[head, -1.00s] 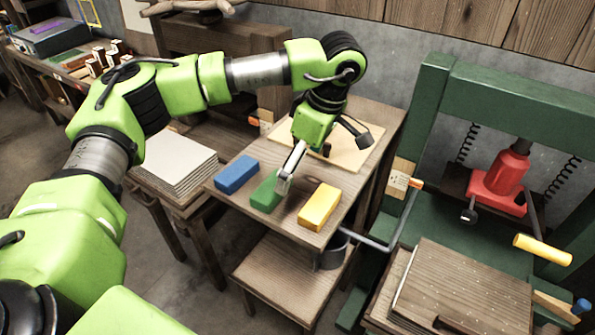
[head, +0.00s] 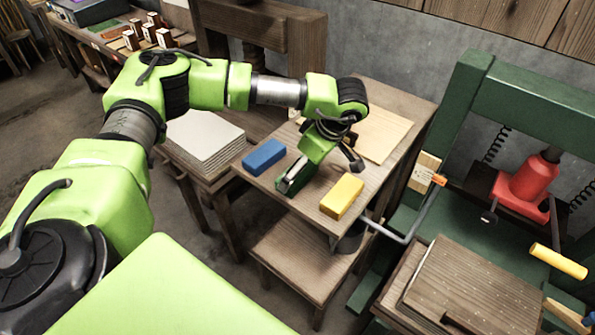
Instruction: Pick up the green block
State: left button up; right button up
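The green block (head: 281,186) lies on the small wooden table between a blue block and a yellow block. It is partly hidden by my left gripper. My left gripper (head: 291,181) points down at the block, with a grey finger against or just in front of its visible side. The far finger is hidden, so I cannot tell whether the gripper is open or shut on the block. The block appears to rest on the tabletop. My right gripper is not in view.
The blue block (head: 264,157) lies to the left and the yellow block (head: 342,197) to the right, both close by. A thin board (head: 385,133) lies behind on the table. A stack of pale sheets (head: 203,137) stands left. A green press with a red jack (head: 524,188) stands right.

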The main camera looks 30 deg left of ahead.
pick_arm(q)
jog(key=shift+x, duration=1.3)
jog(key=c, duration=1.2)
jog(key=shift+r, duration=0.1)
jog(key=shift+r, duration=0.1)
